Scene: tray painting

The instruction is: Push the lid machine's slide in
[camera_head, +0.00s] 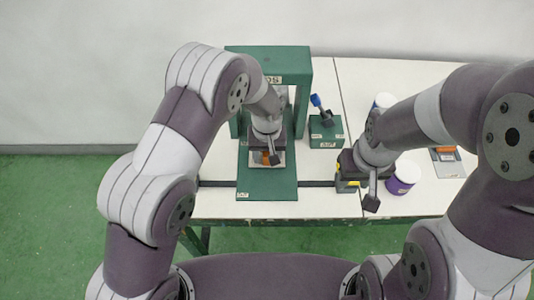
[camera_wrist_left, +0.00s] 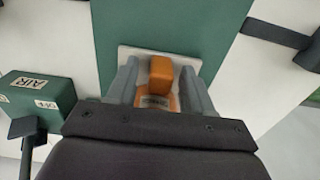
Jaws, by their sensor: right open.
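The lid machine (camera_head: 300,62) is a green frame at the back of the table, with a label on its top bar. Its green base (camera_head: 266,190) runs toward me. The slide shows as a pale plate (camera_wrist_left: 127,52) with an upright orange handle (camera_wrist_left: 160,76) on the base. My left gripper (camera_wrist_left: 158,85) points down over the handle, one grey finger on each side. Pale gaps show between the handle's upper part and the fingers; contact lower down is unclear. My right gripper (camera_head: 371,200) is open, well to the right of the machine.
A purple-and-white can (camera_head: 403,178) and a dark-and-yellow item (camera_head: 346,186) are near my right gripper. An orange-marked tray (camera_head: 447,160) lies farther right.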

